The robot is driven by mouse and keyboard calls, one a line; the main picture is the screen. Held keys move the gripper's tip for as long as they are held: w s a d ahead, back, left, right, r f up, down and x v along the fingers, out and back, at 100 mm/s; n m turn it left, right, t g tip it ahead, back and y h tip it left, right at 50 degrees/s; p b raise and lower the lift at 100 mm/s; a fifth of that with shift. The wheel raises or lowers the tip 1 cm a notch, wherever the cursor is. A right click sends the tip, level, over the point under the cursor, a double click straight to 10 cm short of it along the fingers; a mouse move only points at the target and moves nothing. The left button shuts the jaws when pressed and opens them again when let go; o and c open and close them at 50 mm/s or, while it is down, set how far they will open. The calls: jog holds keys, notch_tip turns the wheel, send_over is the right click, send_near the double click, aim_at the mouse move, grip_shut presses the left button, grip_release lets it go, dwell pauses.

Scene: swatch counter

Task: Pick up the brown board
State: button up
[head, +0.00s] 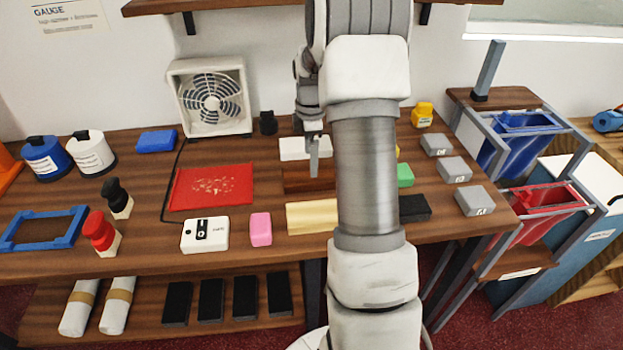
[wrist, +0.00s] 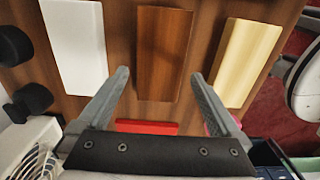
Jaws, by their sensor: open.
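The brown board (wrist: 163,50) lies flat on the wooden counter, between a white board (wrist: 75,45) and a pale yellow board (wrist: 245,62). In the head view the brown board (head: 297,180) is partly hidden by my gripper and arm. My gripper (wrist: 160,75) is open with nothing between its fingers. In the wrist view its two fingertips stand on either side of the brown board's near end. In the head view my gripper (head: 314,158) appears over the board; the gap in height is hard to tell.
A red cloth (head: 212,187), a pink block (head: 261,229) and a white box (head: 205,234) lie to the left. A green block (head: 405,175), a black block (head: 414,208) and grey blocks (head: 454,169) lie to the right. A fan (head: 211,98) stands behind.

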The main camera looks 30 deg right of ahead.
notch_tip(320, 180, down, 5)
jog(key=shift+b, duration=0.35)
jog(key=c, duration=1.2)
notch_tip(320, 180, up, 5)
jog(key=shift+s+d+f+p, duration=0.1)
jog(key=shift+d+f+p, duration=0.05)
jog(key=shift+p, duration=0.3)
jog(key=s+d+r, duration=0.4)
jog(key=s+d, duration=0.1)
jog(key=s+d+r, duration=0.2)
jog(key=s, duration=0.1)
jog(key=shift+s+d+r+p, duration=0.2)
jog(key=shift+d+p, duration=0.2)
